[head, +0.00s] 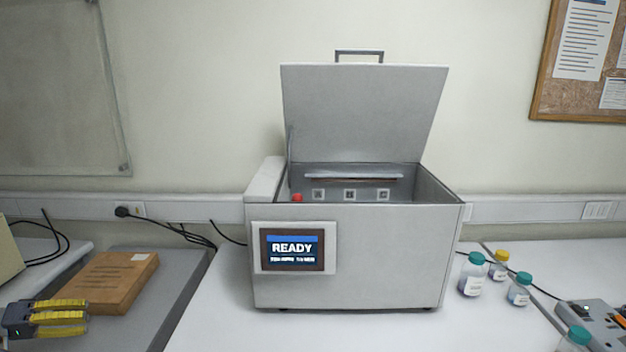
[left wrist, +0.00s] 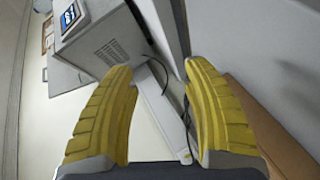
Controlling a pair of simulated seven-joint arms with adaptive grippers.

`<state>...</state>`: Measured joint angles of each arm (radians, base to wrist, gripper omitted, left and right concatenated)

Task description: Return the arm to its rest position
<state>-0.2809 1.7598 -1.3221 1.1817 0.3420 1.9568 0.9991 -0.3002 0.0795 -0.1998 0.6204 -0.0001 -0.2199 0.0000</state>
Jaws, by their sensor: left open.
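My left gripper (head: 62,311) is at the lower left of the head view, with yellow ridged fingers. It is open and empty, beside the front left of a brown box (head: 115,284) on the grey side surface. In the left wrist view its two fingers (left wrist: 158,100) stand apart with nothing between them. The grey machine (head: 350,255) stands on the white table with its lid (head: 362,112) raised and a screen (head: 292,249) reading READY. The machine also shows in the left wrist view (left wrist: 105,45), tilted. My right gripper is not in view.
Several small bottles with teal or yellow caps (head: 472,274) stand right of the machine. A grey device (head: 597,322) sits at the lower right edge. Black cables (head: 190,234) run along the wall. The white table (head: 205,310) is clear left of the machine.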

